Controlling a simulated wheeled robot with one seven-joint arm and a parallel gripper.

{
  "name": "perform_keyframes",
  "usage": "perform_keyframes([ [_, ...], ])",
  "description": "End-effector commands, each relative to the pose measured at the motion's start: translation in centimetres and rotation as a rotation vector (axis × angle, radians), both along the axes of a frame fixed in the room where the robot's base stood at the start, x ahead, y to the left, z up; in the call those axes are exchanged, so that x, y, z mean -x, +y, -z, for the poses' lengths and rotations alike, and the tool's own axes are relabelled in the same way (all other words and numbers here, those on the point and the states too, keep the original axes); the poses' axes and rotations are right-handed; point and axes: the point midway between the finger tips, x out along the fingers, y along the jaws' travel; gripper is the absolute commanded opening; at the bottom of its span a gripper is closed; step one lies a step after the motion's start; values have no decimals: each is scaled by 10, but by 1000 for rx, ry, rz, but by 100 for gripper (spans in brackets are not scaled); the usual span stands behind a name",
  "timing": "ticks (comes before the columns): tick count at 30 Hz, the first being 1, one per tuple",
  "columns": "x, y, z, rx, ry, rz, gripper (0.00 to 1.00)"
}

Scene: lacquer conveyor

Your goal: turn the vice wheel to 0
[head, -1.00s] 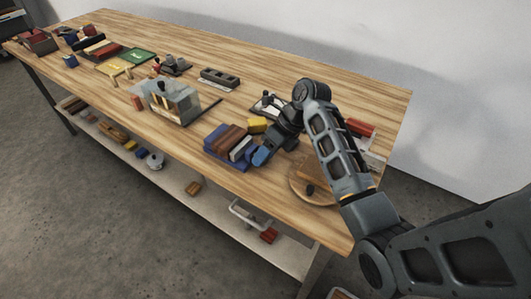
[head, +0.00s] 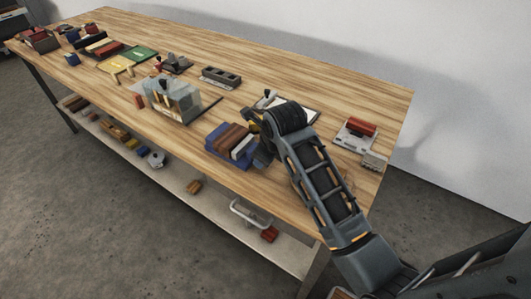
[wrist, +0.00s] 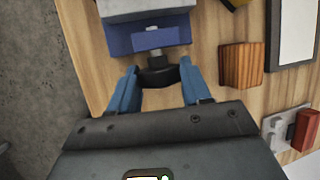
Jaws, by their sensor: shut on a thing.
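The blue vice (head: 214,152) stands near the table's front edge, with a brown block and a pale block at its top in the head view. In the wrist view its blue body (wrist: 120,42) is at the top, with a grey screw leading to the dark vice wheel (wrist: 157,75). My gripper (wrist: 158,68) has its two blue fingers on either side of the wheel and is shut on it. In the head view my arm hides the wheel and most of the fingers. No number or mark on the wheel can be read.
A wooden block (wrist: 240,64) stands right of the vice in the wrist view. A clear box-like fixture (head: 172,100) stands left of the vice. A grey device with a red roller (head: 356,132) is at the right end.

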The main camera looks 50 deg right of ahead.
Motion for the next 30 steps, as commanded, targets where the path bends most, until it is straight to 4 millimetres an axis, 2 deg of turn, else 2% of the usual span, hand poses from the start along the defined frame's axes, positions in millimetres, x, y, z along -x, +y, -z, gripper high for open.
perform_keyframes([
  [12, 0, 3, 1, 187, -7, -1, 17],
  [28, 0, 3, 1, 211, -8, 0, 17],
  [29, 0, 3, 1, 210, -8, 0, 50],
  [30, 0, 3, 1, 210, -8, 0, 54],
])
